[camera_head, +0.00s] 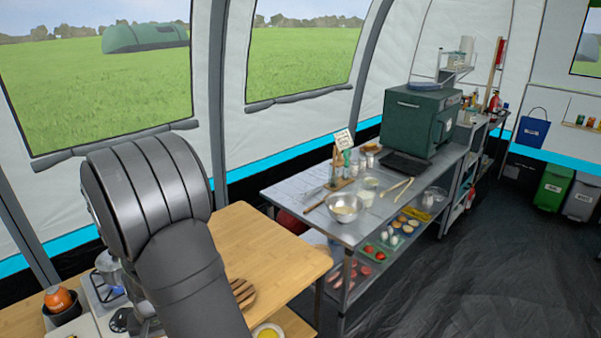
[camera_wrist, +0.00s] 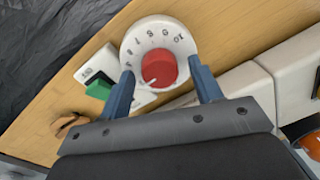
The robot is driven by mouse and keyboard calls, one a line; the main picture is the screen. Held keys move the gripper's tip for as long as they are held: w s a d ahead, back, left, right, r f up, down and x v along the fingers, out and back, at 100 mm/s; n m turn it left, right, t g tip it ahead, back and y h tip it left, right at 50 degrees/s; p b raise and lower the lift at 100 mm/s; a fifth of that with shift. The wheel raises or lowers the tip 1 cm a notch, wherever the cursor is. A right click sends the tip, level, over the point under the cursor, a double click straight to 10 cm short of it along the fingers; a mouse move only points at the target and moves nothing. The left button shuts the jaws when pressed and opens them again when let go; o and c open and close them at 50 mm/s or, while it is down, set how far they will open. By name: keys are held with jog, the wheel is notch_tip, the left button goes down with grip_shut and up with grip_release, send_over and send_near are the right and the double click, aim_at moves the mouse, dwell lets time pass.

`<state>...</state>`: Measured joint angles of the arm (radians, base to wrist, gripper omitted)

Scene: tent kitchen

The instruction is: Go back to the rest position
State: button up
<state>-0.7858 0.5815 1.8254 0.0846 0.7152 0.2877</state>
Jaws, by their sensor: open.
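My gripper (camera_wrist: 161,68) shows in the wrist view with its two blue fingers apart and nothing held between them. A red knob (camera_wrist: 160,68) on a round white dial (camera_wrist: 142,37) with dark letters lies between the fingertips in the picture. Clear space shows between the knob and each finger; the height of the fingers over it is hard to tell. In the head view my arm reaches down at the left over the wooden table (camera_head: 250,240), and my gripper is hidden behind it.
A green rocker switch (camera_wrist: 98,88) sits beside the dial, and white boxes (camera_wrist: 250,85) lie to its right. A gas burner (camera_head: 110,265) and an orange item (camera_head: 57,299) stand left of my arm. A metal table (camera_head: 290,192) with a bowl (camera_head: 343,206) stands to the right.

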jog(key=n, duration=0.6)
jog(key=shift+a, duration=0.1)
dwell(0.3)
dwell(0.4)
jog(key=m, duration=0.4)
jog(key=shift+m, duration=0.4)
jog(key=m, duration=0.4)
jog(key=shift+m, duration=0.4)
